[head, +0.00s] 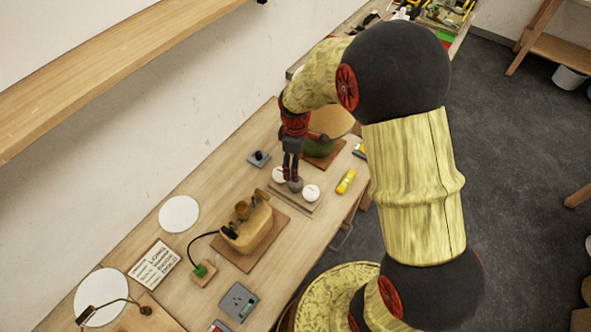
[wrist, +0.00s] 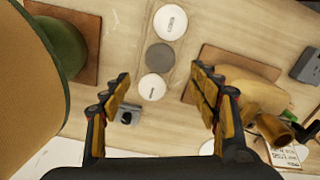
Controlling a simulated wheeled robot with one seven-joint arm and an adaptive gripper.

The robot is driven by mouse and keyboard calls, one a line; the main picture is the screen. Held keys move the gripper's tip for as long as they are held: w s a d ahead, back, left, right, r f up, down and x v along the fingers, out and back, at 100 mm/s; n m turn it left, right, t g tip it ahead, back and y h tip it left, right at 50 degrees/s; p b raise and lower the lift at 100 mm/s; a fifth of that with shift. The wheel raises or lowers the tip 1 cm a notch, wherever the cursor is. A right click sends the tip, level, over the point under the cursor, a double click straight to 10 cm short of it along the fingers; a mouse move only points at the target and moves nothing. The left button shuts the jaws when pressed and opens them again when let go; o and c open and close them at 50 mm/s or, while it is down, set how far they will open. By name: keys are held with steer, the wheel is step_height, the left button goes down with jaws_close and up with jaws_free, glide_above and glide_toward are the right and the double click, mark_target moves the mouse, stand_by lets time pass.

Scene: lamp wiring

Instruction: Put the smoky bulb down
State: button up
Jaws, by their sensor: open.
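The smoky bulb looks like a grey round thing (head: 295,185) standing in a row between two white round bulbs (head: 311,193) (head: 279,175) on a small strip on the bench. In the wrist view the smoky bulb (wrist: 160,57) shows as a grey disc, with the white bulbs (wrist: 170,22) (wrist: 152,87) on either side. My gripper (head: 292,174) points down over the row, its tips close above the smoky bulb. In the wrist view my gripper (wrist: 160,73) has its fingers wide apart with nothing between them. I cannot tell whether a finger touches the bulb.
A tan lamp base (head: 248,228) with a brass socket stands on a board beside the row. A green lamp with a tan shade (head: 333,119) is close on the other side. A grey switch box (head: 259,158) and a yellow item (head: 347,181) lie nearby.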

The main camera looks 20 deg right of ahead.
steer(key=s+r+m+t, duration=0.2)
steer(key=s+r+m, duration=0.3)
steer(key=r, duration=0.7)
steer(key=s+r+m+t, duration=0.2)
steer(key=s+r, duration=0.5)
steer(key=r, duration=0.4)
steer(key=s+r+m+t, duration=0.1)
steer(key=s+r+m, duration=0.2)
steer(key=s, duration=0.7)
steer(key=shift+r+m+t, duration=0.3)
steer(key=shift+r+m, duration=0.1)
steer(key=shift+r, duration=0.35)
